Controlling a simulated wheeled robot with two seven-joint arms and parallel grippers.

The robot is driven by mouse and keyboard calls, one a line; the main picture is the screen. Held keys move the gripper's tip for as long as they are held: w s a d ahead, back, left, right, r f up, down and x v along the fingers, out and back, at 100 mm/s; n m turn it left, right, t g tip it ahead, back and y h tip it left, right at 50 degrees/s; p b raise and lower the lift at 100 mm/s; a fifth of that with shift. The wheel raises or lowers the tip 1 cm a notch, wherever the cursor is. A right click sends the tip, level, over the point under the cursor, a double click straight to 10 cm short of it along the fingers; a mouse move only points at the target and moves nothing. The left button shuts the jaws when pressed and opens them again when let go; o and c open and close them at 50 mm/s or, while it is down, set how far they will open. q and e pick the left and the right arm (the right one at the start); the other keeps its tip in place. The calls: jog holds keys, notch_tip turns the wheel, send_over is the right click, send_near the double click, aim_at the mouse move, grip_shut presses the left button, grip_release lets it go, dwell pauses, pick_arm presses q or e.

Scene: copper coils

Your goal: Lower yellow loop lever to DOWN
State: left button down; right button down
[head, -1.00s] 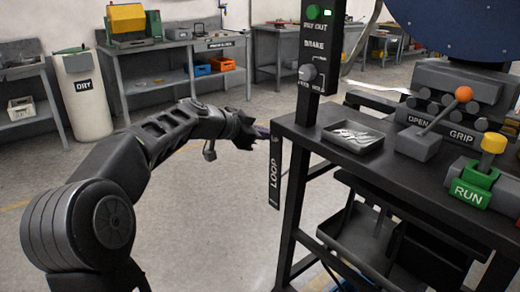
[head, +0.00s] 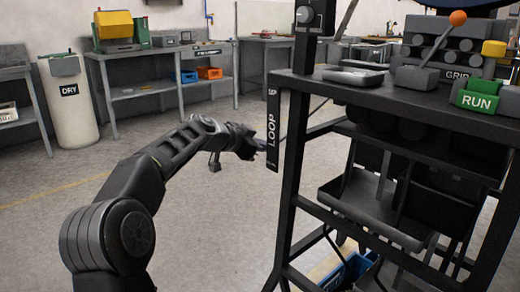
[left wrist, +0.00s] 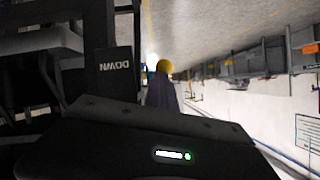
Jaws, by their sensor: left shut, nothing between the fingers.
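The yellow knob (left wrist: 165,67) of the loop lever shows in the left wrist view, just beyond a dark finger of my left gripper (left wrist: 162,94). Its shaft is hidden. A dark plate marked DOWN (left wrist: 115,67) is beside it, its text upside down in this view. In the head view, the LOOP plate (head: 271,132) hangs on the near left corner of the machine stand. My left gripper (head: 257,144) is shut and empty, at the lower half of that plate. Whether it touches the knob cannot be told. The knob is hidden in the head view. My right gripper is not in view.
The machine stand (head: 300,200) has an open frame and bears a grey tray (head: 353,77), an orange-knobbed lever (head: 457,18) and a green RUN block (head: 480,98). A blue crate (head: 345,272) is under it. The floor left of the stand is clear.

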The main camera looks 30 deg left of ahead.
pick_arm(q)
notch_tip(320, 180, down, 2)
jog(key=shift+d, duration=0.15)
dwell(0.3)
jog(key=r+v, duration=0.1)
jog(key=v, duration=0.7)
jog(key=shift+r+p, duration=0.35)
jog(key=shift+p, duration=0.05)
jog(key=shift+w, duration=0.1)
